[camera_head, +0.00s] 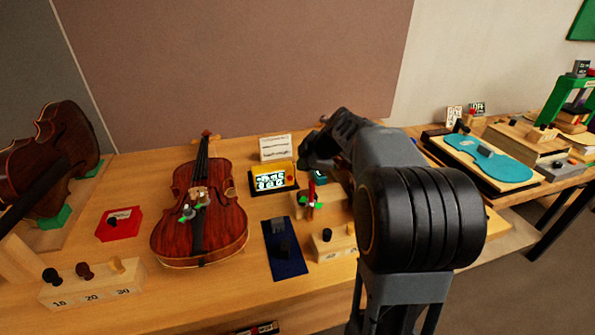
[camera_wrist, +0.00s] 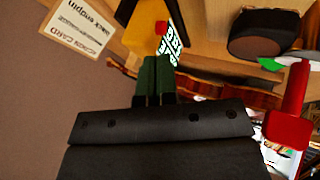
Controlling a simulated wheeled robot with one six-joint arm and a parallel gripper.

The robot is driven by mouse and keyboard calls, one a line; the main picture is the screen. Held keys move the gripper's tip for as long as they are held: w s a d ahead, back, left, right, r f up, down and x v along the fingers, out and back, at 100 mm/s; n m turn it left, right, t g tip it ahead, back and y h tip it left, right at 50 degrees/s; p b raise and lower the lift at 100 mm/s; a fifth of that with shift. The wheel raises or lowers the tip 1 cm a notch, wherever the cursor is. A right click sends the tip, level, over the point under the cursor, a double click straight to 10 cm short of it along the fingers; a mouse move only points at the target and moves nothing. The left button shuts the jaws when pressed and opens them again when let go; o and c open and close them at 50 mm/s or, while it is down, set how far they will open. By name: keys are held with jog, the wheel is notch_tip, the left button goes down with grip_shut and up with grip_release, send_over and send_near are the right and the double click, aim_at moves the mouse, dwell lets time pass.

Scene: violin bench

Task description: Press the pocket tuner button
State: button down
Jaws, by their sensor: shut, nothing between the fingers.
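The pocket tuner appears to be the yellow device (camera_head: 282,168) with a lit screen, standing on the bench right of the violin. Its red button (camera_head: 290,179) is at the right end of its face. In the wrist view the yellow body (camera_wrist: 148,14), the red button (camera_wrist: 162,27) and part of the screen show just beyond my fingertips. My gripper (camera_wrist: 156,60) is shut and empty, with its green fingers side by side, pointing toward the tuner. A gap shows between the tips and the button in the picture; the depth is hard to judge. In the head view my dark wrist hides the fingertips.
A white card (camera_head: 275,147) stands behind the tuner; it also shows in the wrist view (camera_wrist: 77,24). The violin (camera_head: 197,230) lies to the left. A red-handled tool (camera_wrist: 290,125) is close on the right of the wrist view. A dark blue mat (camera_head: 286,263) lies in front.

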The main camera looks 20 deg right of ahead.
jog(key=shift+v, duration=2.1)
jog(key=shift+s+a, duration=0.1)
